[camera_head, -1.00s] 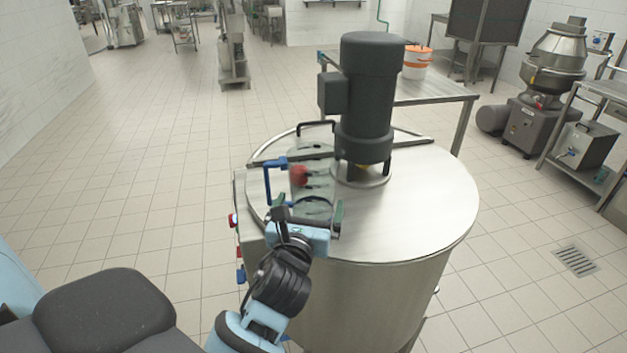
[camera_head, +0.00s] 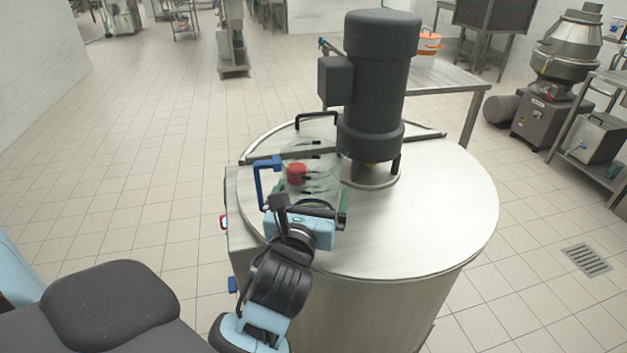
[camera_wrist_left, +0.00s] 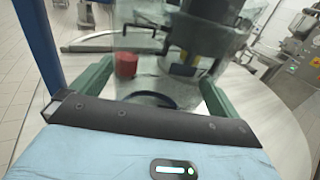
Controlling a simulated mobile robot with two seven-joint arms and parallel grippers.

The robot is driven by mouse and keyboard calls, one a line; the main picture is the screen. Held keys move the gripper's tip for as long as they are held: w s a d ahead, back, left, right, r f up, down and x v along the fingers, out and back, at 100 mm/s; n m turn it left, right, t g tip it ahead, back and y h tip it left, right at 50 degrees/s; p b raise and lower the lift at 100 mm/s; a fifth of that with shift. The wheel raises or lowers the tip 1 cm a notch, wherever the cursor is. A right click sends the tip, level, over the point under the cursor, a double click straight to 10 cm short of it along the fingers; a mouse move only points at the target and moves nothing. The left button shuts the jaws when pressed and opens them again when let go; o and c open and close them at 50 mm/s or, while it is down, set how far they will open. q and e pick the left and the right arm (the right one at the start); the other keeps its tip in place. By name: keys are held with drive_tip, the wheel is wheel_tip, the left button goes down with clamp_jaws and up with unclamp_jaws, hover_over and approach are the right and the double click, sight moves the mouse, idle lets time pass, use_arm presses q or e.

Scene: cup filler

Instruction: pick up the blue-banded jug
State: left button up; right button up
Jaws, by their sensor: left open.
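A clear, see-through jug (camera_head: 322,174) stands at the left front of the steel tank's lid, with a blue bracket-shaped handle (camera_head: 262,182) on its left. A dark blue band (camera_wrist_left: 150,99) shows low on the jug (camera_wrist_left: 140,78) in the wrist view. A red block-like thing (camera_head: 297,174) shows through the clear wall; I cannot tell if it is inside or behind. My left gripper (camera_head: 311,196) is open, its green fingers on either side of the jug's lower part. It also shows in the wrist view (camera_wrist_left: 155,80). Finger contact is unclear. My right gripper is out of view.
The tank lid (camera_head: 430,220) carries a tall dark motor (camera_head: 375,85) close right of the jug. A crossbar (camera_head: 425,134) and a black handle (camera_head: 317,117) lie behind it. A steel table (camera_head: 445,78) stands beyond. The lid's right front is bare.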

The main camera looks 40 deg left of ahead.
use_arm(q)
drive_tip(key=shift+w+a+f, duration=0.1)
drive_tip(key=shift+w+a, duration=0.05)
drive_tip(key=shift+w, duration=0.2)
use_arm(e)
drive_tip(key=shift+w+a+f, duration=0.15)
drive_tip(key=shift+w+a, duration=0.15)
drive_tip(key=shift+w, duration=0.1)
use_arm(q)
drive_tip(key=shift+s, duration=0.1)
drive_tip(key=c, duration=0.7)
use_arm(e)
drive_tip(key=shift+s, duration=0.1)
use_arm(q)
drive_tip(key=shift+r, duration=0.3)
drive_tip(key=shift+c, duration=0.2)
